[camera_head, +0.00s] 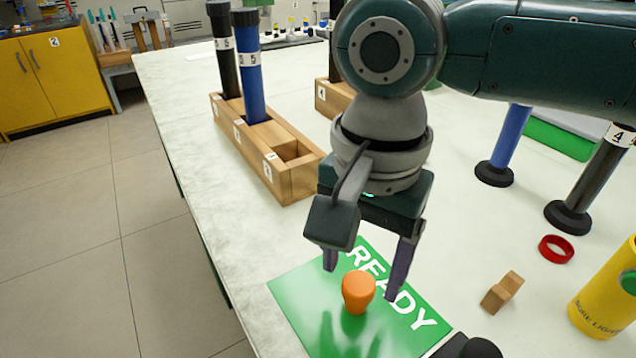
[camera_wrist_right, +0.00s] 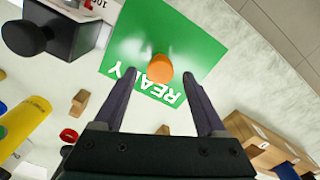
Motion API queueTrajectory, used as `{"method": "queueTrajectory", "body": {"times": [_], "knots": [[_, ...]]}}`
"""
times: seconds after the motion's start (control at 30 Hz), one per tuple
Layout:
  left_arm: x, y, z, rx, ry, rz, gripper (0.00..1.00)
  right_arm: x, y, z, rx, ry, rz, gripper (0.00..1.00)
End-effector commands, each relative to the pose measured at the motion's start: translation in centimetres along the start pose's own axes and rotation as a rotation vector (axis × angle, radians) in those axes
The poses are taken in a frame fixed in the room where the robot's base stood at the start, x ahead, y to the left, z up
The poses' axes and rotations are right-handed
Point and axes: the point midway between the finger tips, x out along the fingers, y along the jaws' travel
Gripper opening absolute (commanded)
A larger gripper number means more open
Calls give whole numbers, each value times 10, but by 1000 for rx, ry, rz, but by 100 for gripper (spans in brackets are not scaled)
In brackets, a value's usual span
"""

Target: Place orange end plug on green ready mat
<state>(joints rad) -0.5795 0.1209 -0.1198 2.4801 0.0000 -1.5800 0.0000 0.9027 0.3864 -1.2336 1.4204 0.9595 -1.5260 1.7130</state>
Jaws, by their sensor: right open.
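The orange end plug (camera_head: 358,291) stands upright on the green ready mat (camera_head: 298,290) in the head view. The plug also shows in the right wrist view (camera_wrist_right: 159,69), near the middle of the mat (camera_wrist_right: 195,38), beyond the fingertips. My right gripper (camera_head: 364,270) is open above the mat, with one finger to each side of the plug in the picture. No finger visibly touches the plug. The right fingers also show in the wrist view (camera_wrist_right: 160,80), spread apart and empty. My left gripper is not in view.
A wooden rack (camera_head: 286,177) with a blue rod (camera_head: 249,75) and a black rod stands behind left. To the right are a wooden block (camera_head: 502,292), a red ring (camera_head: 556,249), a yellow cylinder (camera_head: 607,295) and standing rods. A black object sits at the mat's front right corner.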

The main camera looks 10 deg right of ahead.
Motion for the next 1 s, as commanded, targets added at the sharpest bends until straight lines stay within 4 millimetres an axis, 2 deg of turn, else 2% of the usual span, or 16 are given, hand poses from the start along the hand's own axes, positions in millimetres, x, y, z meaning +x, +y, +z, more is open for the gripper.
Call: {"method": "queueTrajectory", "body": {"times": [0.03,0.2,0.4,0.6,0.9,1.0], "knots": [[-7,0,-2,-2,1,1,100,-16,-1,0,-1,2,-4,73],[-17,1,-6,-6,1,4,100,-56,-1,-1,1,2,-4,73],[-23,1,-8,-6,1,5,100,-89,-1,-1,2,2,-3,73],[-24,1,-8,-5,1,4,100,-101,0,0,1,1,-2,73],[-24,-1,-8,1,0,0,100,-101,0,0,-2,0,-2,73],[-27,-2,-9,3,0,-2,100,-101,-1,6,-34,-9,-13,73]]}}
